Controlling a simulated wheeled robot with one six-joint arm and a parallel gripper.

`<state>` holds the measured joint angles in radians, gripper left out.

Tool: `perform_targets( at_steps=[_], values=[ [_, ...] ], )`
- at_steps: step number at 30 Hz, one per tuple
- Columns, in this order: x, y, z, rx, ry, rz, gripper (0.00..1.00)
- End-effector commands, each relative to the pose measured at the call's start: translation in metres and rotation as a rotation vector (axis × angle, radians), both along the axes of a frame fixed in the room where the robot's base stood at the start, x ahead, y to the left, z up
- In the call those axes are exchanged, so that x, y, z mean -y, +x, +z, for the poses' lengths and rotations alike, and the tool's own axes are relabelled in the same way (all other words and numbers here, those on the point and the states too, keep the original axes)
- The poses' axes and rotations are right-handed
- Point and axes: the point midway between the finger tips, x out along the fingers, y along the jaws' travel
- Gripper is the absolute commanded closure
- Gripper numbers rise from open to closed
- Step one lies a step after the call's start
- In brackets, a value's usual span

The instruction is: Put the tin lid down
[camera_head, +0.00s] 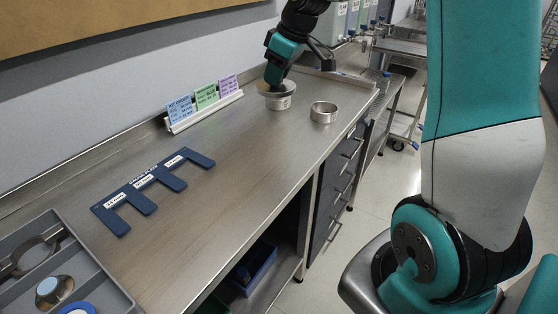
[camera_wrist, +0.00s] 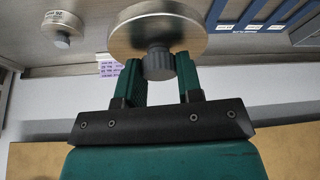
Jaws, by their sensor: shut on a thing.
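My gripper (camera_head: 273,82) is over the far part of the steel bench, pointing down. In the wrist view my gripper (camera_wrist: 158,75) is shut on the grey knob of the tin lid (camera_wrist: 150,30), a round metal disc beyond the fingertips. In the head view the lid is partly hidden by the fingers. A pale labelled tin (camera_head: 280,103) shows right below the gripper; I cannot tell whether the lid touches it. A low, round silver tin (camera_head: 323,112) stands to its right on the bench. The wrist view shows a labelled tin with a grey knob (camera_wrist: 62,25) at upper left.
Coloured cards in a white holder (camera_head: 205,112) stand along the wall. A blue slotted rack (camera_head: 140,196) lies on the bench, and a grey tray (camera_head: 95,277) is at the near left. The bench between rack and tins is clear. Drawers are below the front edge.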

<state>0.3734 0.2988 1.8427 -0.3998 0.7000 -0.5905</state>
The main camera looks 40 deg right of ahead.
Motion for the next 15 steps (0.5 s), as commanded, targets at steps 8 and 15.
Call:
perform_targets(
  at_steps=[8,15],
  values=[
    [0.007,-0.007,-0.025,-0.011,0.005,0.052,0.90],
    [0.006,-0.007,-0.093,-0.012,0.006,0.051,0.90]
  ],
)
